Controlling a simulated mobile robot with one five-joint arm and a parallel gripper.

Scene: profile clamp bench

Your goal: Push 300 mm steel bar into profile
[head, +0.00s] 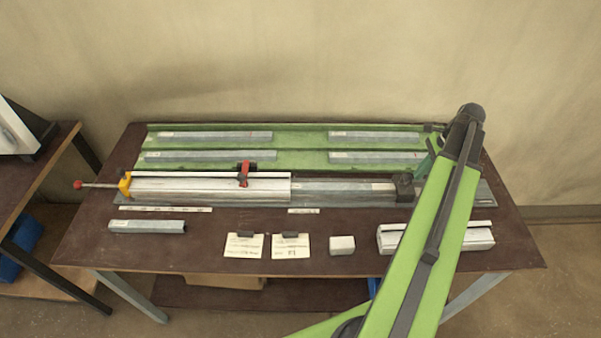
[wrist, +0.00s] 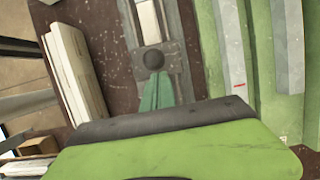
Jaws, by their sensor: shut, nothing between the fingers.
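The white profile (head: 210,187) lies on the grey base of the bench fixture, with a red clamp (head: 243,174) at its rear edge and a yellow stop with a red-tipped rod (head: 125,185) at its left end. A grey steel bar (head: 345,188) lies in line at the profile's right end; I cannot tell how far it reaches inside. It also shows in the wrist view (wrist: 149,22). A dark block with a round knob (head: 404,186) is at the bar's right end. My gripper (wrist: 156,82) is shut and empty, its teal fingertips close to the block's outer side; contact is unclear.
A green tray (head: 290,142) with several steel bars lies behind. In front are a short steel bar (head: 147,226), two paper cards (head: 243,246), a small white block (head: 342,244) and a white profile piece (head: 480,235), partly hidden by my arm.

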